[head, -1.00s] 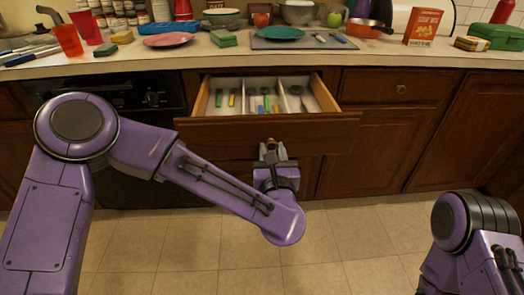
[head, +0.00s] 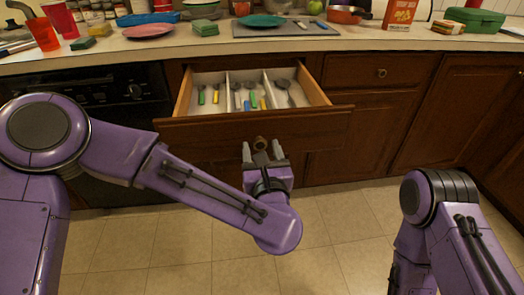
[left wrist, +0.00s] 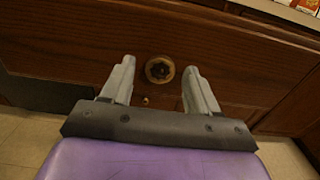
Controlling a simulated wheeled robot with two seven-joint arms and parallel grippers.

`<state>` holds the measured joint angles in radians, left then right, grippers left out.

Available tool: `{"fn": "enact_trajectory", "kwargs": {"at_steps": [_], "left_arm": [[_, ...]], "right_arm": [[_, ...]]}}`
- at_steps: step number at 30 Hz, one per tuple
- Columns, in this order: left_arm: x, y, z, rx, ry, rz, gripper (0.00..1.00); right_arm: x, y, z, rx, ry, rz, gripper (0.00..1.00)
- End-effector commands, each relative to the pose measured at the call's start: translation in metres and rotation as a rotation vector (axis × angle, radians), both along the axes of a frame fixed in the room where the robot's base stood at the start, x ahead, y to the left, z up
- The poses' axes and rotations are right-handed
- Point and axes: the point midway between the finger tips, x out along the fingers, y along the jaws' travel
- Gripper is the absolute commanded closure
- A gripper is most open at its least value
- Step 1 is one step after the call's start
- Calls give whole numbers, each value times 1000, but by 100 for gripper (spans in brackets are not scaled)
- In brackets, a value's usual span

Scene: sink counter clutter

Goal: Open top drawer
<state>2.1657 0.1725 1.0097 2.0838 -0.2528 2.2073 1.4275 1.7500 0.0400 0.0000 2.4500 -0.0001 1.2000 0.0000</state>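The top drawer (head: 180,132) stands pulled out from the counter front, with its inside showing. It holds utensils with green, yellow and blue handles in a white divided tray (head: 229,94). Its round knob (head: 260,143) is on the drawer front, and it also shows in the left wrist view (left wrist: 159,69). My left gripper (head: 262,149) is open, with one finger on each side of the knob and apart from it. It also shows in the left wrist view (left wrist: 157,82). My right arm is at the lower right; its gripper is not visible.
The counter (head: 110,50) above carries a pink plate (head: 149,31), a teal plate (head: 263,21), cups, sponges, a red box (head: 400,14) and a green case (head: 475,20). A closed drawer (head: 365,73) is to the right. The tiled floor (head: 330,220) in front is clear.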

Motion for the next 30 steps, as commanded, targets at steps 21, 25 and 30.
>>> {"fn": "enact_trajectory", "kwargs": {"at_steps": [21, 25, 30], "left_arm": [[-88, -19, 0, 4, -2, -4, 41], [-101, -21, 0, 1, 0, -1, 41], [-104, -21, 0, 1, 0, 1, 41]], "right_arm": [[0, 0, -1, 0, 0, 0, 57], [0, 0, -2, 0, 0, 0, 57], [0, 0, -2, 0, 0, 0, 57]]}}
